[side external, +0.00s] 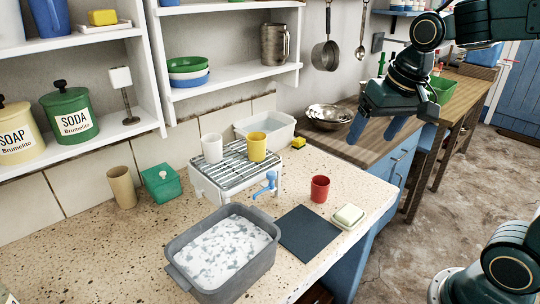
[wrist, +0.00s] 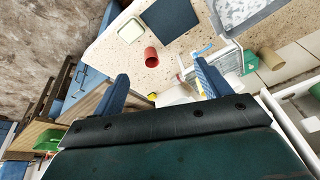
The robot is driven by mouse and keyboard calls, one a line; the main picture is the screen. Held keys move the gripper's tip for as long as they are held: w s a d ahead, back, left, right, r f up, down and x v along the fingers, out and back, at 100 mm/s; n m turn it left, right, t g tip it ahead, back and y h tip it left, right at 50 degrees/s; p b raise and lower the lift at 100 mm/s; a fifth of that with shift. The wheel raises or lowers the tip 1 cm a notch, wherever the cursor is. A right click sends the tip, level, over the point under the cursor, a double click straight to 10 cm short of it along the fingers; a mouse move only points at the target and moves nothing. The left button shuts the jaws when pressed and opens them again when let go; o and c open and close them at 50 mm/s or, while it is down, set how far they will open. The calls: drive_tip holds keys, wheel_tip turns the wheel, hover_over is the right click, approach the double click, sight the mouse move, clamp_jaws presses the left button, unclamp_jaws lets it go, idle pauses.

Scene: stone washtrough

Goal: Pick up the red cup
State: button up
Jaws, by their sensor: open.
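The red cup (side external: 320,189) stands upright on the speckled stone counter, between the drying rack and the soap dish. In the wrist view the red cup (wrist: 151,57) is beyond my fingertips, near the counter edge. My gripper (side external: 370,128) hangs above and to the right of the cup in the side view, well apart from it. Its blue fingers (wrist: 160,78) are spread with nothing between them that they touch.
A wire drying rack (side external: 232,166) holds a white cup (side external: 212,148) and a yellow cup (side external: 257,146). A grey basin (side external: 222,279) of suds, a dark mat (side external: 309,234) and a soap dish (side external: 348,217) lie nearby. Shelves (side external: 240,79) rise behind.

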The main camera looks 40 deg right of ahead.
drive_tip(key=w+d+f+m+g, duration=0.1)
drive_tip(key=w+d+f+m, duration=0.15)
drive_tip(key=w, duration=0.35)
drive_tip(key=w+d+f+m+g, duration=0.1)
drive_tip(key=w+d+f+m, duration=0.15)
drive_tip(key=w+f, duration=0.2)
drive_tip(key=m+g, duration=0.2)
drive_tip(key=m, duration=0.2)
approach(320, 187)
drive_tip(key=w+d+r, duration=0.1)
drive_tip(key=w+d, duration=0.1)
drive_tip(key=d, duration=0.1)
drive_tip(key=shift+s+r, duration=0.2)
drive_tip(key=shift+f, duration=0.1)
drive_tip(key=shift+a+f, duration=0.1)
drive_tip(key=shift+f, duration=4.1)
drive_tip(key=shift+f, duration=2.6)
